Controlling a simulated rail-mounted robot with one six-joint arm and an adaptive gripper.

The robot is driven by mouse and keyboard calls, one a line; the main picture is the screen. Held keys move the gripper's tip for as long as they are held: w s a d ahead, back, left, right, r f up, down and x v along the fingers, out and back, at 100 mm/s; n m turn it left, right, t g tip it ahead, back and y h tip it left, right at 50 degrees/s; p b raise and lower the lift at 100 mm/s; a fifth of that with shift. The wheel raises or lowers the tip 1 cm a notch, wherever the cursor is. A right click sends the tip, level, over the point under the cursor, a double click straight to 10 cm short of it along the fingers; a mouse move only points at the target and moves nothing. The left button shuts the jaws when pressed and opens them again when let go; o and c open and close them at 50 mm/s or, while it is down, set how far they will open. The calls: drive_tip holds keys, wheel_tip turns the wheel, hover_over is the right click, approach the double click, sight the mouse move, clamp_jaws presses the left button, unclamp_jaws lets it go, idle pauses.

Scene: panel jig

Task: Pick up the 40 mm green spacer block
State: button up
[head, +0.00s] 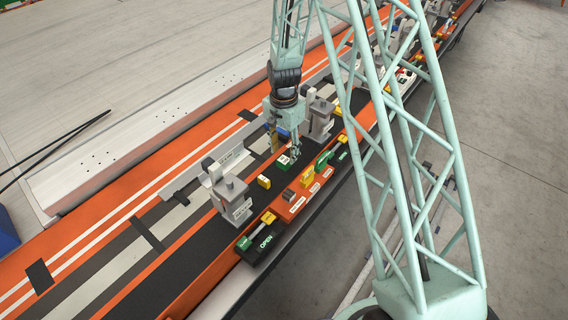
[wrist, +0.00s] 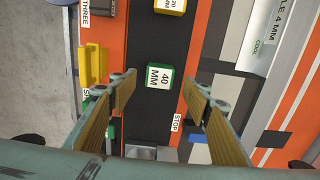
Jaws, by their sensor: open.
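The green spacer block (wrist: 159,76) has a white top marked "40 MM" and sits on the black strip in the wrist view. In the head view the same block (head: 284,162) is on the strip just below my gripper (head: 285,143). In the wrist view my gripper (wrist: 160,95) is open, with one wood-coloured finger pad to each side of the block's line. The block lies slightly ahead of the fingertips in that picture. Nothing is held between the fingers. I cannot tell the exact height of the fingertips above the block.
A yellow block marked 20 MM (wrist: 171,5) lies farther along the strip; it also shows in the head view (head: 264,182). A yellow upright piece (wrist: 93,65) stands left of the strip. Grey clamp posts (head: 232,198) flank the work area. An orange tray (head: 297,205) lies in front.

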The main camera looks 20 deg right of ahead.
sight(284, 159)
drive_tip(key=shift+f, duration=0.15)
drive_tip(key=shift+f, duration=2.45)
drive_tip(key=shift+c, duration=0.5)
drive_tip(key=c, duration=0.8)
